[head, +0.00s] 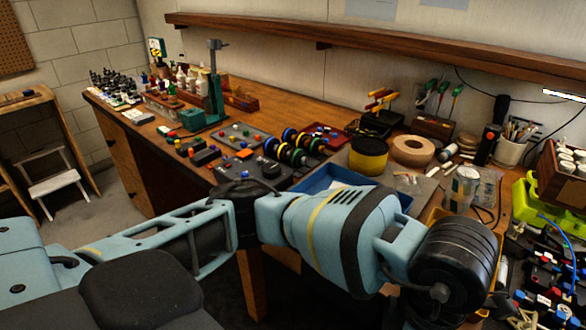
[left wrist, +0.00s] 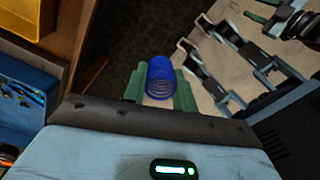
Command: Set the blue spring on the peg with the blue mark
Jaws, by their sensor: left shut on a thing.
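My left gripper (left wrist: 160,92) is shut on the blue spring (left wrist: 160,76) in the left wrist view. The spring is a coil held between two green fingers, with dark floor behind it. In the head view my left arm reaches across the front, but its fingers and the spring do not show. I cannot pick out the peg with the blue mark; small coloured pieces stand on a grey board (head: 243,146) on the bench, too small to read. My right gripper is in neither view.
A blue tray (head: 318,183) lies at the bench's front edge, partly behind my arm. It and a yellow bin also show at left in the left wrist view. A yellow-black roll (head: 368,156), a tape roll (head: 412,151) and a green bin (head: 528,205) crowd the right.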

